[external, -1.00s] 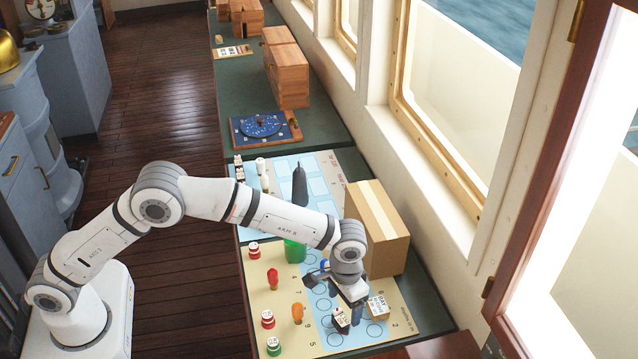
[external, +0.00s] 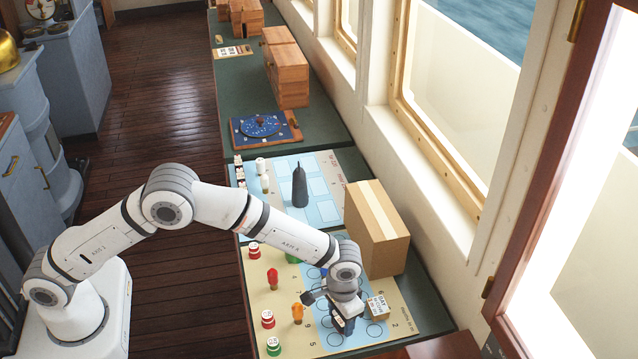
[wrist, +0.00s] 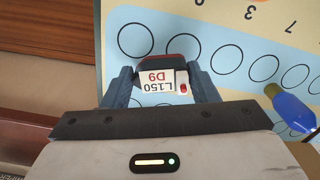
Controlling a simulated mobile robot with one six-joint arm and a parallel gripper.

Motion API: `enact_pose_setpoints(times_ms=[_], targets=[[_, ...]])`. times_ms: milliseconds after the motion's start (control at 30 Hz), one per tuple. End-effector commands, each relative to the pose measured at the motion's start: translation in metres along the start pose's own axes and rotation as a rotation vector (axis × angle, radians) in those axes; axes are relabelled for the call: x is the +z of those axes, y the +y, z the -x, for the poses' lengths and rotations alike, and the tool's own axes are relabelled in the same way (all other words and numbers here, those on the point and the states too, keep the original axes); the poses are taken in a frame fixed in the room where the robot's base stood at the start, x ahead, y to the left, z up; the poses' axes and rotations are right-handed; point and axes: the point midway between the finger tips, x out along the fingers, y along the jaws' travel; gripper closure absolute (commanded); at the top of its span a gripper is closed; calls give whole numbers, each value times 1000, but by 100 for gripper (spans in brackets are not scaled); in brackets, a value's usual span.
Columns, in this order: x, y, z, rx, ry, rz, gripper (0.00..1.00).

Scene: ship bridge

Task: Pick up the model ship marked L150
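The model ship marked L150 D9 (wrist: 158,82) has a dark hull with a red part and a white label. In the wrist view it lies between the two blue fingers of my gripper (wrist: 162,88), over the chart. The fingers are spread on either side of it, and I see no clear grip on it. In the external view my gripper (external: 342,310) is low over the right part of the near chart, at the ship (external: 341,325), and partly hides it.
A tan block with a label (external: 377,308) stands just right of my gripper. A large cardboard box (external: 377,228) is behind it. A blue and yellow piece (wrist: 288,108) is at right in the wrist view. Orange (external: 298,313), red and green pieces stand to the left.

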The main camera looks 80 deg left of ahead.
Motion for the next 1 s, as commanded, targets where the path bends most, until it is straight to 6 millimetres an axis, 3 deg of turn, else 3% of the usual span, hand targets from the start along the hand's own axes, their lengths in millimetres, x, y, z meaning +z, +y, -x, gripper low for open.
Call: enact_pose_setpoints(times_ms=[267,567,1000], targets=[[0,0,0,0,0,0,70],[0,0,6,1,2,0,70],[-1,0,84,2,3,0,70]])
